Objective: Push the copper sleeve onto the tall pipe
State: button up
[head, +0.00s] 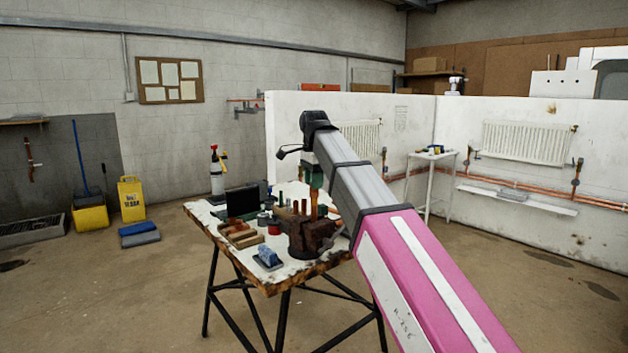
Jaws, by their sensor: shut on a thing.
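My gripper (315,186) points down over the workbench, above a dark vise (309,238). The tall pipe (313,204), orange copper, stands upright from the vise, directly below my gripper. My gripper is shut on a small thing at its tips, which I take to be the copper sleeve. The sleeve is too small and too covered by the fingers to make out clearly. I cannot tell whether it touches the pipe's top or is around it. Shorter copper pieces (304,207) stand just left of the tall pipe.
The worn white workbench (217,214) also bears a dark case (243,201), wooden blocks (240,233), a red tin (274,228) and a blue cloth (267,255) near its front edge. A white side table (432,156) and radiators stand by the right walls. Floor at left front is clear.

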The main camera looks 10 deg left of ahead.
jog(key=shift+f, duration=0.8)
jog(key=o, duration=1)
